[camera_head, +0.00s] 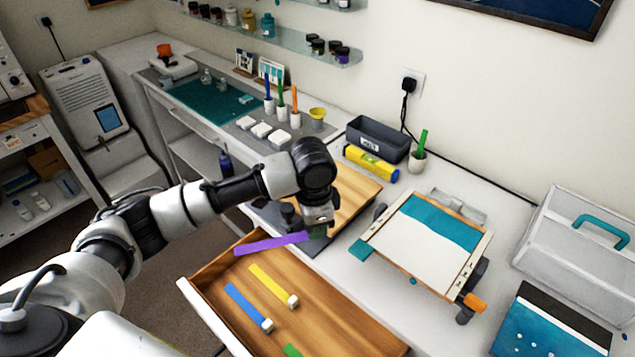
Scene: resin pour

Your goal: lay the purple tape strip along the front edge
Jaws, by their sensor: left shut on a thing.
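My left gripper (318,220) is shut on the right end of the purple tape strip (270,243). The strip sticks out to the left, held above the open wooden drawer. The gripped end is partly hidden by the fingers, and a dark green patch shows there. A board with a teal band and a bare white area (410,242) sits on the table to the right of the gripper. Its front edge faces the drawer side, and no tape shows on it. My right gripper is not in view.
The open drawer (345,325) holds a yellow strip (268,283), a blue strip (245,303) and a green piece (292,350). A wooden board (358,190) lies behind the gripper. A yellow roll (371,163), a grey bin (377,138) and a clear case (575,240) stand nearby.

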